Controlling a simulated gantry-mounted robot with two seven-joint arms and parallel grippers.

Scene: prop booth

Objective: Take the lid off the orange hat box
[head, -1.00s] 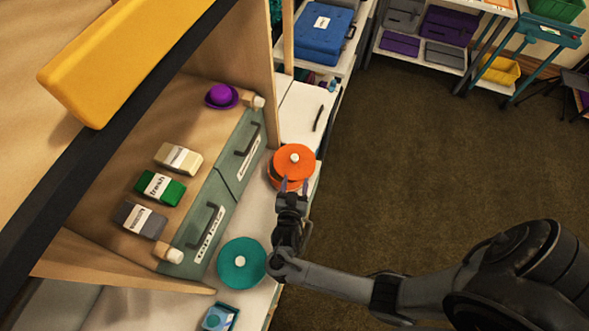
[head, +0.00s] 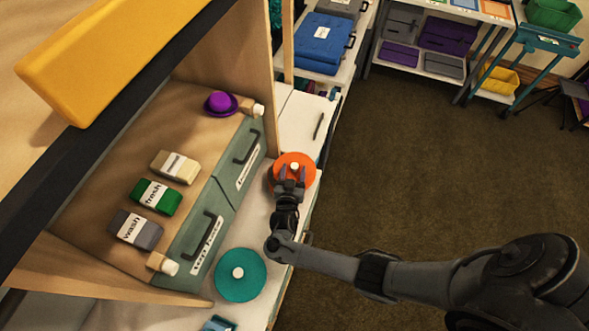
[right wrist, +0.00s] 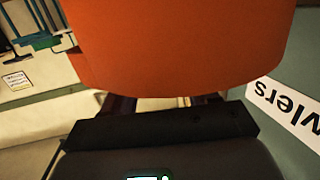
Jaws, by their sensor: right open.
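The orange hat box (head: 305,161) stands on the pale counter in the head view, with its round lid on and a white knob (head: 295,167) on top. My right gripper (head: 290,180) is open over the near side of the lid, its fingertips close to the knob. Whether the fingers touch the lid is unclear. In the right wrist view the orange lid (right wrist: 180,45) fills the top and hides the fingertips; only parts of the fingers show below it. My left gripper is out of view.
A teal round box (head: 240,280) with a white knob stands nearer on the counter. A wooden upright (head: 270,90) rises behind the orange box. Open floor lies right.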

